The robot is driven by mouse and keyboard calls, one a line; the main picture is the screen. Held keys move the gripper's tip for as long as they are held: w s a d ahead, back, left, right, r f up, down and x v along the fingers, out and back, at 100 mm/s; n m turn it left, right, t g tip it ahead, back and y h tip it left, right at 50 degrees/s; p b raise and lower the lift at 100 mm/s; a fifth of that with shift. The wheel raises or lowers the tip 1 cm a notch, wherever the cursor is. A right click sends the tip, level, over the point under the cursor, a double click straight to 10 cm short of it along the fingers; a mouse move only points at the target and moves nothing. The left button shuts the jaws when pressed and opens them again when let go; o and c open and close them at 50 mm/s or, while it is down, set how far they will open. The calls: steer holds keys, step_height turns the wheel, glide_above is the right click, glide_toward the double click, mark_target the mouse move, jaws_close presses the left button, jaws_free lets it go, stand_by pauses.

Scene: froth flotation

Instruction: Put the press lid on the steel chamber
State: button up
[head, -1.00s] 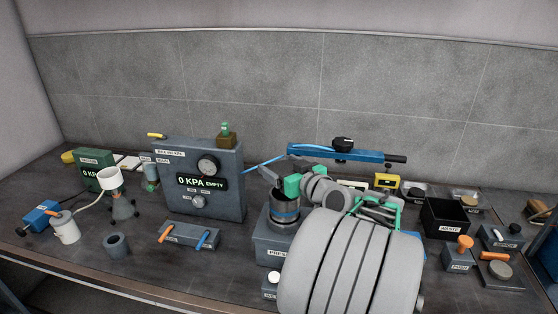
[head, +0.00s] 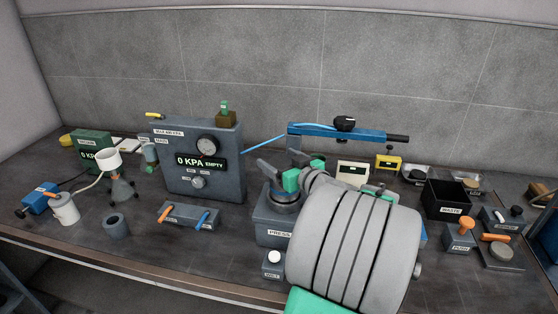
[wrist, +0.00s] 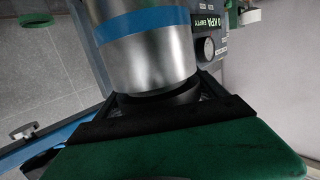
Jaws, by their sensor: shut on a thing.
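The dark press lid (wrist: 170,98) is between my fingers in the wrist view, partly hidden by the dark jaw parts. My gripper (head: 281,164) is shut on it, over the press. The steel chamber (wrist: 145,45), a bright cylinder with a blue band, is directly beside the lid in the wrist view; I cannot tell whether they touch. In the head view the press (head: 274,228) is a grey labelled block with a round grey part on top, just below my gripper. The blue band is not clear there.
A blue press arm (head: 350,132) with a black knob stands behind my gripper. The gauge panel (head: 180,180) is to the left. A black waste bin (head: 447,200) is to the right. A small block with a white button (head: 274,257) stands in front of the press.

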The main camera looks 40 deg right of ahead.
steer(key=shift+f+b, duration=0.4)
steer(key=shift+b, duration=0.1)
steer(key=o, duration=1.9)
steer(key=shift+o, duration=0.2)
steer(key=shift+f, duration=0.1)
